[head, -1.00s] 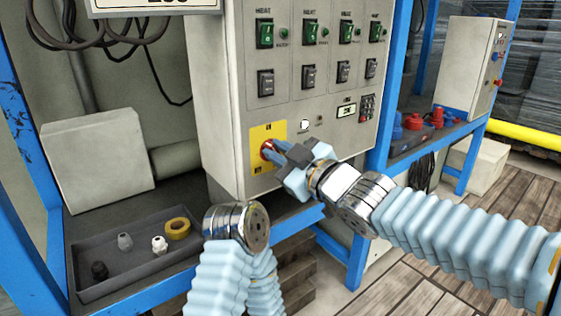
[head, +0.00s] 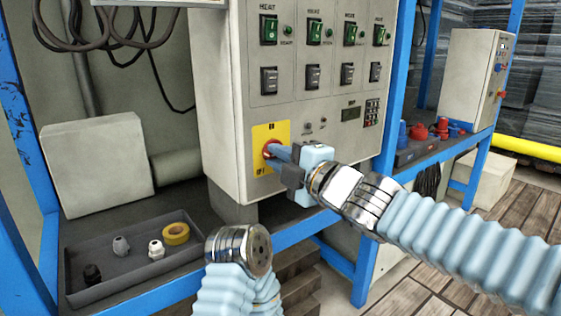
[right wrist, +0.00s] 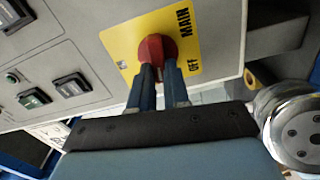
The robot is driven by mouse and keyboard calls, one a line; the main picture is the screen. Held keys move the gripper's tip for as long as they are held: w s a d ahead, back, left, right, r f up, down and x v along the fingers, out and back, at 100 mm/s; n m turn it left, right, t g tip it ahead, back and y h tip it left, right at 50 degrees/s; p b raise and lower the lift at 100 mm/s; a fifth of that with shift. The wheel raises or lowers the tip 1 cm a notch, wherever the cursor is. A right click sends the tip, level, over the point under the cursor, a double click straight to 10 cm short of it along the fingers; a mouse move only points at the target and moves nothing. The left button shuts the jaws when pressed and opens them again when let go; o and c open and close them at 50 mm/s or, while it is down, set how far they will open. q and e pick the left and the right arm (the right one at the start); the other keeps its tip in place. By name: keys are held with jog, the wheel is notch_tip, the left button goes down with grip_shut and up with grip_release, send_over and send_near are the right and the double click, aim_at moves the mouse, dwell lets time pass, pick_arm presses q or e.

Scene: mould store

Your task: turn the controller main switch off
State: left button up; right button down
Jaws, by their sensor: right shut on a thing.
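The main switch is a red rotary knob (head: 272,148) on a yellow plate (head: 264,168) at the lower left of the grey controller front (head: 230,100). My right gripper (head: 276,150) is shut on the knob. In the right wrist view the two blue fingers (right wrist: 160,88) close around the red knob (right wrist: 157,50), beside the words MAIN and OFF. The fingers hide part of the knob, so I cannot tell exactly where it points. The small display (head: 352,113) is dark. My left arm's silver wrist is at the bottom middle; its gripper does not show.
Green HEAT rocker switches (head: 268,30) and black rockers line the panel above. A grey tray (head: 75,262) with small fittings and a yellow ring (head: 176,234) lies on the shelf at left. A blue rack post (head: 385,130) stands right of the controller.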

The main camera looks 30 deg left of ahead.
jog(key=shift+f+n, duration=0.2)
jog(key=shift+n, duration=0.7)
jog(key=c, duration=1.1)
grip_release()
jog(key=v, duration=1.3)
jog(key=shift+s+d+p, duration=0.25)
jog(key=shift+d+p, duration=0.1)
